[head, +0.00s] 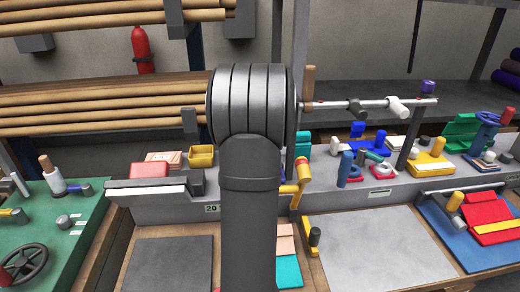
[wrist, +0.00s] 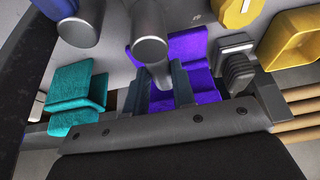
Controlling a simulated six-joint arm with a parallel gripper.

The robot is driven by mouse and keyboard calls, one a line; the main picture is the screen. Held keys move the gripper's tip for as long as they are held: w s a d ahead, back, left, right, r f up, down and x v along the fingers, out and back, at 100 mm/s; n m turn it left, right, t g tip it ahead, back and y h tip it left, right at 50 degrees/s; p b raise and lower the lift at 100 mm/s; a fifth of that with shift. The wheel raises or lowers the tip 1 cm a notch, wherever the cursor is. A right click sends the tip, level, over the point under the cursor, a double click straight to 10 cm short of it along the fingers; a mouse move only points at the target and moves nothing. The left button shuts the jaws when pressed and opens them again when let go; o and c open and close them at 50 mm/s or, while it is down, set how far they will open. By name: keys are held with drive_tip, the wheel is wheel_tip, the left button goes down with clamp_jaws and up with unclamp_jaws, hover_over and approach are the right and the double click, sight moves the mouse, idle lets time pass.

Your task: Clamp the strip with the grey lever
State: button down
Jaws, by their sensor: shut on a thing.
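In the wrist view my gripper (wrist: 159,84) has its two dark fingers closed about the narrow end of a grey lever (wrist: 150,45), a thick rounded grey cylinder. A purple felt strip (wrist: 187,44) lies behind the lever and fingers, and purple also shows between and beside the fingers. I cannot tell whether the lever presses on the strip. In the head view my own arm covers the middle, so the gripper, the grey lever and the purple strip are hidden there.
The bin also shows in the head view (head: 201,157). A grey sheet (head: 375,248) on the bench is mostly clear.

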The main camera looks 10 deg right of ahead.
drive_tip(key=shift+d+m, duration=0.1)
drive_tip(key=shift+m, duration=0.2)
drive_tip(key=m+h, duration=0.1)
drive_tip(key=m, duration=0.1)
drive_tip(key=d+m+h, duration=0.1)
drive_tip(key=m, duration=0.1)
drive_tip(key=shift+s+m+g, duration=0.15)
drive_tip(key=shift+m+g, duration=0.15)
drive_tip(key=m, duration=0.1)
drive_tip(key=m+h, duration=0.1)
drive_tip(key=m, duration=0.1)
drive_tip(key=d+m+g, duration=0.1)
drive_tip(key=shift+s+m, duration=0.4)
drive_tip(key=c, duration=1.2)
unclamp_jaws()
drive_tip(key=shift+d, duration=0.1)
drive_tip(key=v, duration=1.7)
drive_tip(key=shift+a, duration=0.5)
